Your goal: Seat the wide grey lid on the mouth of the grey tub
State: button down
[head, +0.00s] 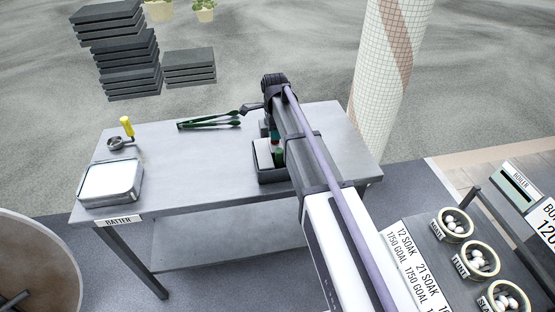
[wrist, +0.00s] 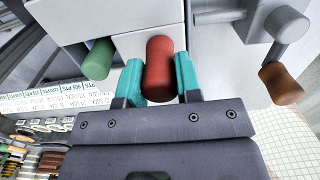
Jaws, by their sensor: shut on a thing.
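My gripper (wrist: 158,72) shows in the wrist view with its teal fingers on either side of a red cylinder (wrist: 160,55), shut on it. The red cylinder stands against a pale grey block; I cannot tell what it belongs to. In the head view a grey rectangular tub (head: 110,196) with a pale top stands at the left end of the table; I cannot tell whether that top is its contents or a cover. No separate wide grey lid can be made out. My arm hides most of what is around my gripper in the head view.
On the table (head: 190,185) are green tongs (head: 208,123), a yellow-handled ladle (head: 125,130) and a dark box (head: 272,178) beside my arm. A tiled column (head: 385,60) stands behind right. The wrist view shows a green cylinder (wrist: 98,60) and a brown handle (wrist: 282,84) nearby.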

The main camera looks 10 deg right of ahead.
jog(key=shift+f+b, duration=1.2)
jog(key=shift+f, duration=0.1)
jog(key=c, duration=0.7)
grip_release()
jog(key=shift+c, duration=0.2)
jog(key=shift+r, duration=0.1)
notch_tip(320, 180, up, 11)
jog(key=p, duration=1.1)
